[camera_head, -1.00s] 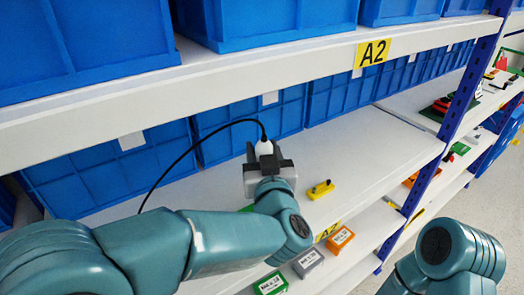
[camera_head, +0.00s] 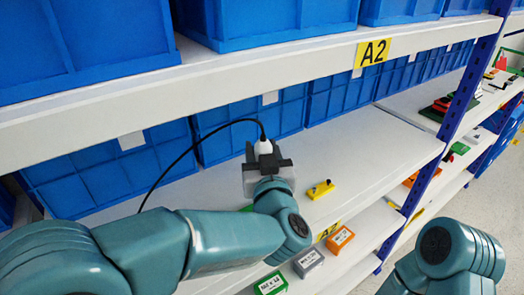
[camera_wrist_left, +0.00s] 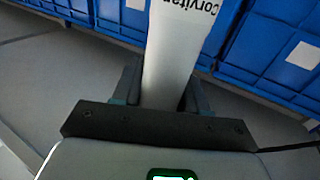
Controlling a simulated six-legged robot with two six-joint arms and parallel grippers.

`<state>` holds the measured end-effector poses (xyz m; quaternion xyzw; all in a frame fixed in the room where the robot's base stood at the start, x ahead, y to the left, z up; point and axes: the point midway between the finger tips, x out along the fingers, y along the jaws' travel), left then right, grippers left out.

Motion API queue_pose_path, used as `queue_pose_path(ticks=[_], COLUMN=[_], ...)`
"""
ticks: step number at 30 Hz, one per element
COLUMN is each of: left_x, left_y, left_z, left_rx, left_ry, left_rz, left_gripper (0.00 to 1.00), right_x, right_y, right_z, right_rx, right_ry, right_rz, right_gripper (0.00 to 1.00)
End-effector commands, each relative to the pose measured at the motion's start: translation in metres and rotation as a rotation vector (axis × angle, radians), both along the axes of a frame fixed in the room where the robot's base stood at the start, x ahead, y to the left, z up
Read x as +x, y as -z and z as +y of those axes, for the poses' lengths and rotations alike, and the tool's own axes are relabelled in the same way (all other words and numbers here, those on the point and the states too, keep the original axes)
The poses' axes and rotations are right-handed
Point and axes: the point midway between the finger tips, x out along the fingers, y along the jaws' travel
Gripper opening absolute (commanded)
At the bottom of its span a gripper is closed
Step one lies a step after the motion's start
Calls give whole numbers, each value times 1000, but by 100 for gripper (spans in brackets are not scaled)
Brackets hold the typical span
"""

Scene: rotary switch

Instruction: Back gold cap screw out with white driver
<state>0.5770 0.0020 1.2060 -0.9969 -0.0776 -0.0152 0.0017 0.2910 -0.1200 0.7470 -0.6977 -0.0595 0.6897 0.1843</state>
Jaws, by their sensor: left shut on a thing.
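My left gripper (camera_head: 266,152) is shut on the white driver (camera_head: 264,146) above the middle shelf. The driver's white top and its black cable show above the jaws in the head view. In the left wrist view the driver's white body (camera_wrist_left: 180,45) with dark lettering stands between the two fingers of the left gripper (camera_wrist_left: 162,95). The driver's tip is hidden. I see no gold cap screw; it may be hidden behind the gripper and arm.
Blue bins (camera_head: 110,175) line the back of the shelf (camera_head: 375,150). The upper shelf edge (camera_head: 250,66) with an A2 label (camera_head: 372,52) runs above the gripper. Small boxes, one orange (camera_head: 340,239) and one grey (camera_head: 308,262), sit lower. A blue post (camera_head: 455,115) stands right.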

Motion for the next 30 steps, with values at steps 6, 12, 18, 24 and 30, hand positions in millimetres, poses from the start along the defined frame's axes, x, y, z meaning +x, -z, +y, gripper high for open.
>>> queue_pose_path(ticks=[6,12,18,24,30], left_x=[0,0,0,0,0], left_y=[3,7,11,11,12], left_z=[0,0,0,0,0], left_rx=[-1,-1,-1,-1,-1], left_ry=[0,0,0,0,0], left_rz=[-3,-3,-3,-2,-2], left_gripper=[0,0,0,0,0], right_x=[0,0,0,0,0], right_y=[3,6,10,10,10], right_z=[0,0,0,0,0], right_rx=[0,0,0,0,0], right_ry=[0,0,0,0,0], right_rz=[0,0,0,0,0], right_gripper=[43,43,43,43,43])
